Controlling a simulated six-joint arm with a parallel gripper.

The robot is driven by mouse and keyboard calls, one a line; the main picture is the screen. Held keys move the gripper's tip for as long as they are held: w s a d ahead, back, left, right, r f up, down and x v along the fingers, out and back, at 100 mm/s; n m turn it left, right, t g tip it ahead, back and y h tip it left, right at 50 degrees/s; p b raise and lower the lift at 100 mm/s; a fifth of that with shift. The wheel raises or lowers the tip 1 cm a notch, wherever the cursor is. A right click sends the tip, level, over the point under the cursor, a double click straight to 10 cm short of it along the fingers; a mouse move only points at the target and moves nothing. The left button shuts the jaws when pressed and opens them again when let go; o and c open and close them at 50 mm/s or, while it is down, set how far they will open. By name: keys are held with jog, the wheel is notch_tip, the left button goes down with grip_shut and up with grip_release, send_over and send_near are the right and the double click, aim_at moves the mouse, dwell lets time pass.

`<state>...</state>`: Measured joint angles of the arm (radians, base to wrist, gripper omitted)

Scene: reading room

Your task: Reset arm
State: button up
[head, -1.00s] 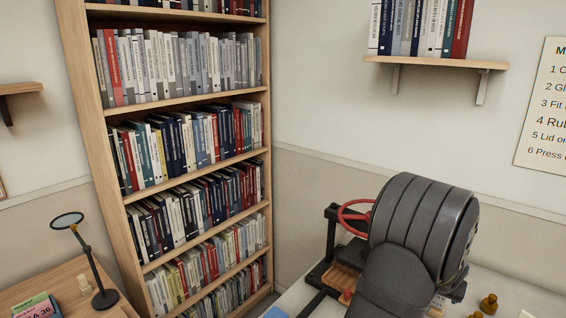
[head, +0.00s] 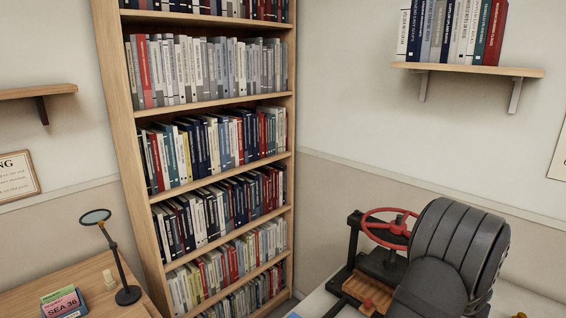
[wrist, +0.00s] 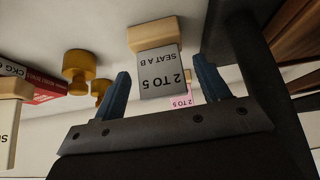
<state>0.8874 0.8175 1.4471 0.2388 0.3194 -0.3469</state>
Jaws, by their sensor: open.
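My gripper (wrist: 162,67) shows in the wrist view as two blue fingers standing apart. A grey card (wrist: 163,78) reading "2 TO 5 SEAT A B" in a wooden holder (wrist: 154,33) appears upside down, in line with the gap between the fingers. Nothing looks gripped. In the head view my dark grey arm fills the lower right, and the gripper itself is hidden or out of frame.
A black press with a red handwheel (head: 390,222) stands beside my arm. Brass knobs (wrist: 82,68), a pink card (wrist: 181,101) and a red book (wrist: 50,90) show in the wrist view. A tall bookcase (head: 128,150) and a desk magnifier (head: 96,216) are farther left.

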jog(key=v, duration=1.2)
jog(key=x, duration=1.2)
jog(key=shift+w+d+r, duration=0.1)
jog(key=shift+r, duration=0.2)
notch_tip(320, 180, up, 4)
jog(key=shift+f, duration=0.2)
jog(key=s+d+r, duration=0.2)
jog(key=s+r, duration=1)
jog(key=s+d, duration=0.6)
jog(key=d, duration=0.6)
jog(key=s+d, duration=0.7)
jog(key=d, duration=0.6)
jog(key=shift+s+r, duration=0.15)
jog(key=shift+s, duration=0.15)
